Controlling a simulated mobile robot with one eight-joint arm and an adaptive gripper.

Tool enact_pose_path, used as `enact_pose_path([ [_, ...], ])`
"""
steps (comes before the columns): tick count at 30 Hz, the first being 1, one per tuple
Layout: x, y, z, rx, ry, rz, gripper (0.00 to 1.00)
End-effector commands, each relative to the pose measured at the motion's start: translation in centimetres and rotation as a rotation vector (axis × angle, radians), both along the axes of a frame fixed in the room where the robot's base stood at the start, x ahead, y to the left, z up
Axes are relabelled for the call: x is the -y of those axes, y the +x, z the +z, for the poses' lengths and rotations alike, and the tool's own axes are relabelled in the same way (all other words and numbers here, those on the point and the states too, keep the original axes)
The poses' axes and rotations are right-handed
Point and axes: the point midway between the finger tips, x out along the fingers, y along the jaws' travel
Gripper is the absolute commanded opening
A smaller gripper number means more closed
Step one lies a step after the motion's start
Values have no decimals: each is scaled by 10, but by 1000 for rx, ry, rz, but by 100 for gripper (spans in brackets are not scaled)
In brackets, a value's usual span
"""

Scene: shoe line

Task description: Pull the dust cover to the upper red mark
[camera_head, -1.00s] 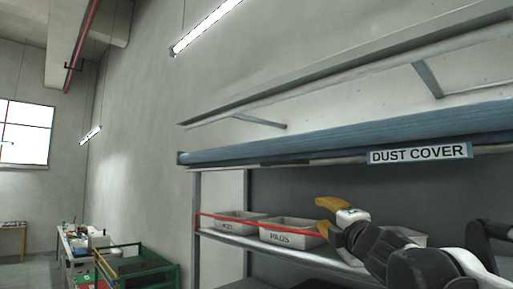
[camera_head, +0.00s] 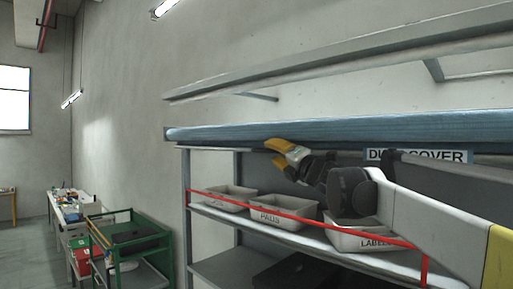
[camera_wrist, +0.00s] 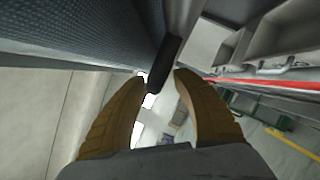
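The dust cover (camera_head: 350,133) is a long blue roll along the top of the shelf, with a "DUST COVER" label (camera_head: 455,157) partly hidden by my arm. My gripper (camera_head: 272,152), with yellow fingers, is just under the roll's front edge. In the wrist view my gripper (camera_wrist: 161,77) is open. A dark handle-like piece (camera_wrist: 165,60) reaches between its fingertips, with a gap visible on each side. The blue textured roll also shows there at upper left (camera_wrist: 85,28). I cannot make out a distinct upper red mark.
A red rail (camera_head: 310,214) runs across the shelf front below my gripper. Behind it stand grey bins (camera_head: 285,205) on a shelf. A green cart (camera_head: 130,240) and a cluttered table (camera_head: 72,215) are at left. A light metal ledge (camera_head: 350,66) is above the roll.

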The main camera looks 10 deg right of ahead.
Motion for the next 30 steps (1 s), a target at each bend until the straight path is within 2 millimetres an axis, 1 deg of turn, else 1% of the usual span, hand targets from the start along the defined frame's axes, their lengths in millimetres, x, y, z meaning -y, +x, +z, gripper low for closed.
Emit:
enact_pose_path([
  [4,-3,8,2,0,0,0,34],
  [11,-3,9,1,0,0,-1,34],
  [12,-3,9,1,0,1,-1,30],
  [14,-3,8,1,0,1,-1,12],
  [15,-3,8,1,0,1,-1,0],
  [25,-3,9,1,-1,1,-1,0],
  [28,-3,12,-6,-1,1,-1,0],
  [30,-3,15,-14,-1,1,-1,0],
])
